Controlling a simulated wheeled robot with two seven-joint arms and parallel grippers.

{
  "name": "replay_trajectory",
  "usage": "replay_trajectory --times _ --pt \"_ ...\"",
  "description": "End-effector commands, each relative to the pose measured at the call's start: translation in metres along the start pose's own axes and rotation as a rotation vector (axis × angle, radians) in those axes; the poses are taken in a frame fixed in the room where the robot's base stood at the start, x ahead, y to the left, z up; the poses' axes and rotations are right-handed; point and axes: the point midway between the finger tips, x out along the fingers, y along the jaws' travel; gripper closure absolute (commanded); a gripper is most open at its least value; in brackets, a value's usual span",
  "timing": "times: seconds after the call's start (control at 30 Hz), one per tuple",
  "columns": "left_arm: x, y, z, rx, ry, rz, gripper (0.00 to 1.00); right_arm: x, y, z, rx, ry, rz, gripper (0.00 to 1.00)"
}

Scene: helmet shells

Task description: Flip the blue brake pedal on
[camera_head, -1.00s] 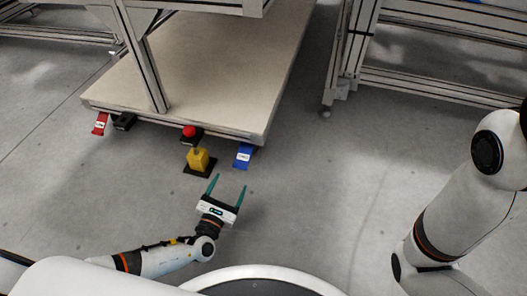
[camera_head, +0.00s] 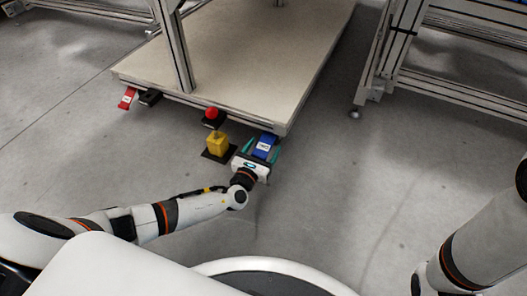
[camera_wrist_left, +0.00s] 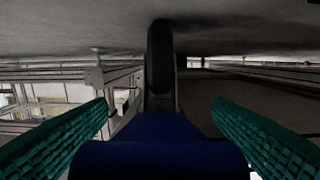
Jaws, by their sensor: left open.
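The blue brake pedal (camera_head: 265,146) sticks out at the front right corner of the cart's low platform. My left gripper (camera_head: 261,149) is open at the pedal, with one green finger on each side of it. In the left wrist view, the blue pedal (camera_wrist_left: 158,150) fills the bottom middle, between the two spread green fingers (camera_wrist_left: 160,125). Gaps show beside the pedal higher up; lower down I cannot tell whether a finger touches it. The pedal's underside is hidden. My right gripper is out of view.
The cart platform (camera_head: 250,70) stands just beyond. A yellow block with a red button (camera_head: 212,114) stands close left of my gripper. A red pedal (camera_head: 127,98) is at the far left corner. A dark caster wheel (camera_wrist_left: 160,55) is behind the blue pedal. Floor on the right is clear.

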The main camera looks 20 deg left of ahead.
Motion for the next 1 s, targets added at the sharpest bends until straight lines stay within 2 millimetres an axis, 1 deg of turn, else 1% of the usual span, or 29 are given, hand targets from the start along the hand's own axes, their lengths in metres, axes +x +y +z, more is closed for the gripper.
replay_trajectory --times 0.1,0.33,0.57,0.6,0.7,0.83,1.0 --pt "0.004 0.0003 0.0002 0.0 -0.001 0.001 0.25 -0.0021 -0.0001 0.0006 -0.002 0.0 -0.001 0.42" --pt "0.0042 0.0003 -0.0004 0.0 -0.001 0.0 0.25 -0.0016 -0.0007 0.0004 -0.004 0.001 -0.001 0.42" --pt "0.0039 0.0003 -0.0003 0.0 -0.001 0.0 0.63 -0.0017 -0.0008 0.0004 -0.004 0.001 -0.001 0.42" --pt "0.0039 0.0003 -0.0002 0.0 -0.001 0.001 0.7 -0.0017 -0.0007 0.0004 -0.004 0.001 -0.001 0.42" --pt "0.0038 0.0004 -0.0002 0.0 -0.001 0.001 0.83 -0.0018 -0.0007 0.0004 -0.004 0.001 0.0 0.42" --pt "0.0047 -0.0006 0.0019 0.001 0.016 -0.006 0.84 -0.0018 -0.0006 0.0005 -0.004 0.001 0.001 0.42" --pt "0.0065 -0.0013 0.0058 0.003 0.085 -0.009 0.84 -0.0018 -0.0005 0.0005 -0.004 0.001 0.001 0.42"
